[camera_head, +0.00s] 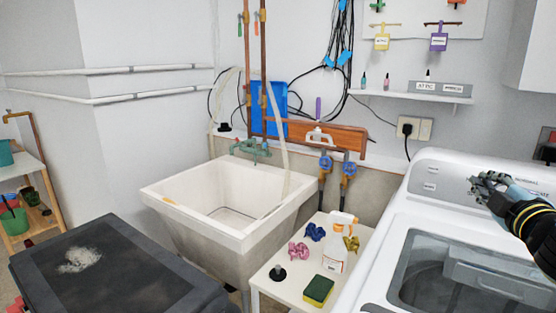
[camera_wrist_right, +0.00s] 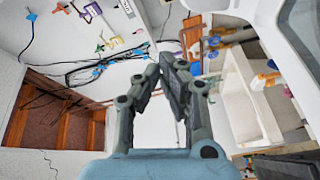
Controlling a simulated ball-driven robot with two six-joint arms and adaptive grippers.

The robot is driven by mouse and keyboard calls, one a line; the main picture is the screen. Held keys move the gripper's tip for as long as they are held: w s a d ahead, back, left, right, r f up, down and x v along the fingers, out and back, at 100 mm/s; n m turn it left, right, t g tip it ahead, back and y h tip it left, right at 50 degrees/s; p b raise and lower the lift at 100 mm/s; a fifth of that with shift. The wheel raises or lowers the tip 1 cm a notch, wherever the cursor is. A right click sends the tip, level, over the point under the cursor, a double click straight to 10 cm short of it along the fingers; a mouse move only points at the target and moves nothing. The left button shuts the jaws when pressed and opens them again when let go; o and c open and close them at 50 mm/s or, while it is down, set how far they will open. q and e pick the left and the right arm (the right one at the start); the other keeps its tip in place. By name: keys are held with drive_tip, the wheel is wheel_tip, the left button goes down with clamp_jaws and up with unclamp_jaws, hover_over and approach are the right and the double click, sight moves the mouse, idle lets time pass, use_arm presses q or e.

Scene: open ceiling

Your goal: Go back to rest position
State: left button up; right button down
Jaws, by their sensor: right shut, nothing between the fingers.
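My right gripper (camera_head: 484,188) is at the right edge of the head view, above the white washing machine (camera_head: 432,165) and near its control panel. It is shut and empty. The right wrist view shows its fingers (camera_wrist_right: 172,66) closed together, with nothing between them. My left gripper is not in view.
A white sink (camera_head: 165,199) stands at the centre. A small white table (camera_head: 272,289) beside it holds a spray bottle (camera_head: 335,248), a sponge (camera_head: 318,290) and several small items. A dark lidded box (camera_head: 130,275) is at front left. A shelf (camera_head: 410,95) hangs on the wall.

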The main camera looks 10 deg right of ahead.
drive_tip(key=s+a+f+m+g, duration=0.4)
drive_tip(key=s+f, duration=0.1)
drive_tip(key=s, duration=0.3)
drive_tip(key=s+a+f+m+g, duration=0.4)
drive_tip(key=s+f+m, duration=0.15)
drive_tip(key=s, duration=0.25)
drive_tip(key=s+a+f+m+g+y, duration=0.1)
drive_tip(key=s+a+f+g+y, duration=0.15)
drive_tip(key=s+a, duration=0.4)
drive_tip(key=s+a+f+g+y, duration=0.1)
drive_tip(key=s+a+g+y, duration=0.15)
drive_tip(key=s+a, duration=0.4)
drive_tip(key=s+d+f+g+b, duration=0.15)
drive_tip(key=f+b, duration=0.35)
drive_tip(key=f, duration=1.5)
drive_tip(key=s+d+f+g+b, duration=0.1)
drive_tip(key=s+d+f+b, duration=0.35)
drive_tip(key=f, duration=1.45)
use_arm(q)
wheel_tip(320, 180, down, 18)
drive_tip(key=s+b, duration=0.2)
drive_tip(key=b, duration=0.6)
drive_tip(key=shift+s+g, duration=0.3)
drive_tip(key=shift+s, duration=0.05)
use_arm(e)
drive_tip(key=s+f, duration=1.6)
drive_tip(key=f, duration=0.5)
drive_tip(key=shift+s+a+m+g+h, duration=0.2)
drive_tip(key=shift+a+m+g+h, duration=0.15)
drive_tip(key=shift+g, duration=0.1)
